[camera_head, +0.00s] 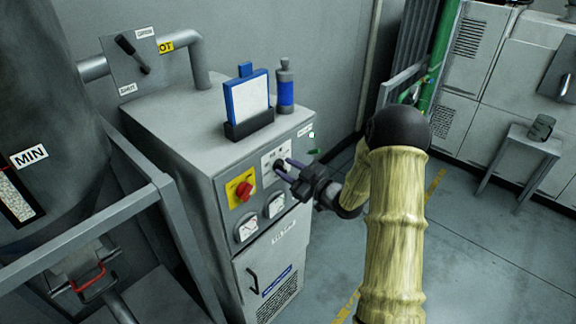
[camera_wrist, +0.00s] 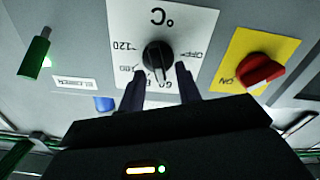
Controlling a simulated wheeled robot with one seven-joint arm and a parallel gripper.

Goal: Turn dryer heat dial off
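The heat dial (camera_wrist: 157,55) is a black round knob on a white plate (camera_wrist: 150,18) marked °C, on the grey cabinet's front. In the wrist view the plate reads upside down, with OFF to the knob's right and 120 to its left. The dial's light pointer line points down toward a partly hidden number. My gripper (camera_wrist: 160,70) is open, its two dark fingertips at either side of the knob's lower part; I cannot tell whether they touch it. In the head view my gripper (camera_head: 283,166) reaches the white plate from the right and covers much of it.
A red switch on a yellow plate (camera_wrist: 285,58) sits beside the dial; it also shows in the head view (camera_head: 241,188). A green lever (camera_wrist: 34,56) is on the other side. Gauges (camera_head: 247,227) lie below. A blue-framed board (camera_head: 247,100) and bottle (camera_head: 285,86) stand on the cabinet.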

